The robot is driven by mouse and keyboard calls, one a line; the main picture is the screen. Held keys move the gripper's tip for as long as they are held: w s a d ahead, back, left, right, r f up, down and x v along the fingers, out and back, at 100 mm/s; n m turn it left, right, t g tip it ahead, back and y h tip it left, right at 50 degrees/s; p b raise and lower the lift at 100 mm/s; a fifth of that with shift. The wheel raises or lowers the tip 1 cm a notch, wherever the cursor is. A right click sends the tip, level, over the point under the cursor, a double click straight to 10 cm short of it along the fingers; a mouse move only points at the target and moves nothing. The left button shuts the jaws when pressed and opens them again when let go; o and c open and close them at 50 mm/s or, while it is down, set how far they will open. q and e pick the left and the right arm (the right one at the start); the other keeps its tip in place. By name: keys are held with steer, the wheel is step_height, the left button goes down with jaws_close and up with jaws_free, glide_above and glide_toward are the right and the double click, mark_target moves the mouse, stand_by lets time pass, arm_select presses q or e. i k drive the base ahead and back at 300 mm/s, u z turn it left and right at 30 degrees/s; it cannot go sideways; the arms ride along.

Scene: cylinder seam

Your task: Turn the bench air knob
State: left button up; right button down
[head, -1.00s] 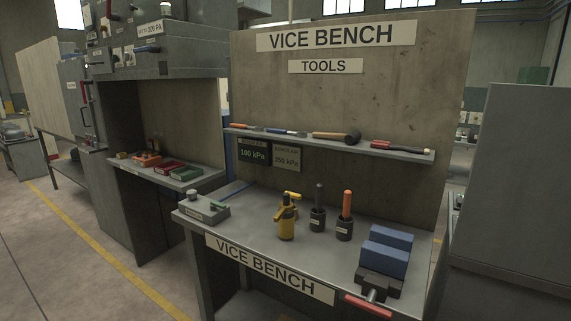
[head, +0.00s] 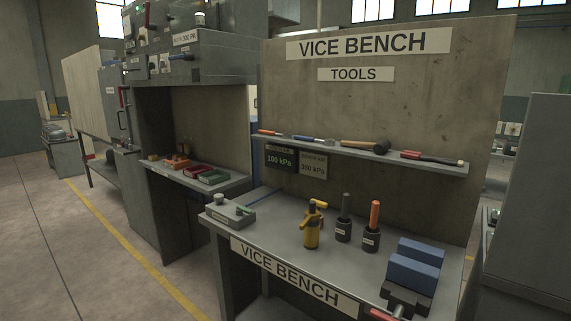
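The vice bench (head: 285,245) stands right of centre. At its left end sits a grey box (head: 230,214) with a round grey knob (head: 223,199) on top and a small green part beside it. I cannot read the box's label, so I cannot tell for sure that this is the bench air knob. On the back board, a dark display (head: 280,158) reads 100 kPa in green, and a plate (head: 313,166) beside it appears to read "bench air" and 250 kPa. Neither of my grippers is in view.
A yellow bottle-like tool (head: 312,228), two dark holders with handles, and a blue-jawed vice (head: 413,266) stand on the bench. Hand tools lie on a shelf (head: 370,154) above. A grey cabinet (head: 215,68) is at left. Floor (head: 95,255) is clear at front left.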

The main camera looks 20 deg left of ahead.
mark_target(219, 198)
steer(key=u, duration=2.05)
steer(key=i, duration=1.45)
steer(key=z, duration=2.65)
